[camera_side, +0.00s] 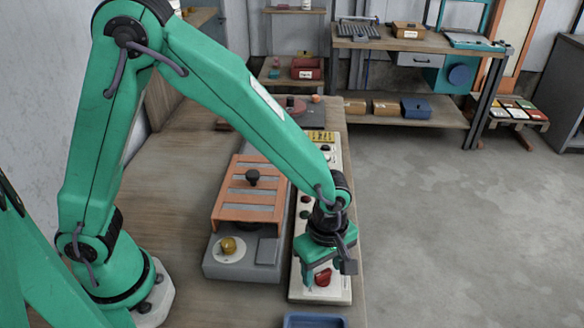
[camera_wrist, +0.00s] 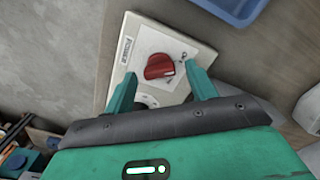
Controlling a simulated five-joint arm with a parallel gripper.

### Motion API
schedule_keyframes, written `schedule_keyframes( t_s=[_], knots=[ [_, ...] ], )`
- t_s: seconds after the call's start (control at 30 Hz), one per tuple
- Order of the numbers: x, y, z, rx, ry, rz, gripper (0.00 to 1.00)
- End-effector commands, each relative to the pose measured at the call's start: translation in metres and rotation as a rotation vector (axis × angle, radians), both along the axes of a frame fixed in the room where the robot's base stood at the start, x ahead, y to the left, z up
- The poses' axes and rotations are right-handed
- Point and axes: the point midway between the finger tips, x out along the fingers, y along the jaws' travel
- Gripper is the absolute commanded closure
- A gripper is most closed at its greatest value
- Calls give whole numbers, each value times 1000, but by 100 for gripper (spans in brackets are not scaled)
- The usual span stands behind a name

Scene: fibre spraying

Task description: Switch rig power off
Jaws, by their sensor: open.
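A red rotary power knob (camera_side: 323,277) sits on the near end of a long cream control panel (camera_side: 340,293). In the wrist view the red knob (camera_wrist: 159,66) lies on a pale square plate, with a small label beside it and marks near its right side. My gripper (camera_side: 322,272) is over this end of the panel, pointing down. In the wrist view my gripper (camera_wrist: 160,90) has its two green fingers spread apart with nothing between the tips. The knob is just beyond the fingertips, between their lines. I cannot tell whether a finger touches the panel.
A grey fixture with an orange slatted cover (camera_side: 250,190) and a yellow knob (camera_side: 229,246) stands left of the panel. A blue tray (camera_side: 314,321) lies at the near table edge. Shelves (camera_side: 415,45) stand at the back. The floor at right is clear.

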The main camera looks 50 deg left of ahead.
Motion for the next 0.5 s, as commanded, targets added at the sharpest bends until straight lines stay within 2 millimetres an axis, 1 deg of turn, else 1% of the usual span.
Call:
schedule_keyframes(
  t_s=[0.17,0.27,0.37,0.5],
  knots=[
    [0,0,1,0,0,-1,44],
    [0,0,5,-1,-2,-1,44],
    [1,-1,12,-1,-3,-1,44],
    [1,-1,27,-3,-4,-1,44]
  ],
)
